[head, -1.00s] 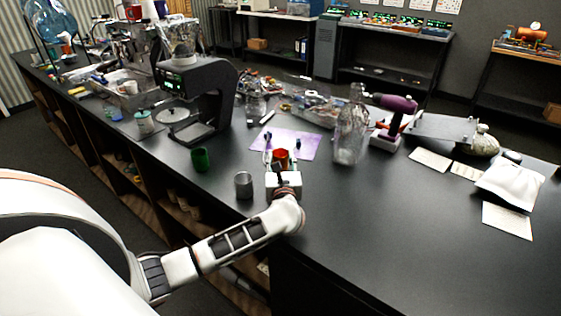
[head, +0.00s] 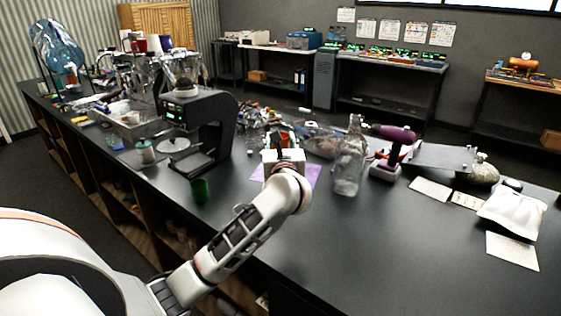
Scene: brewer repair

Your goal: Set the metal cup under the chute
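The metal cup stands on the black counter, mostly hidden behind my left forearm; only a bit of its silver rim (head: 240,208) seems to show. The chute is on the black brewing machine (head: 216,125) on the left part of the counter, though its outlet is hard to make out. My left gripper (head: 285,138) is above the counter, right of the machine and beyond the metal cup. Its fingers look spread apart, with red-orange between or behind them; I cannot tell whether this is touched. My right gripper is out of view.
A green cup (head: 200,191) stands near the counter's front edge, left of my arm. A purple mat (head: 312,173) lies partly behind the gripper. A clear bottle (head: 347,175) and a purple tool (head: 396,140) stand to the right. The counter (head: 400,255) at front right is clear.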

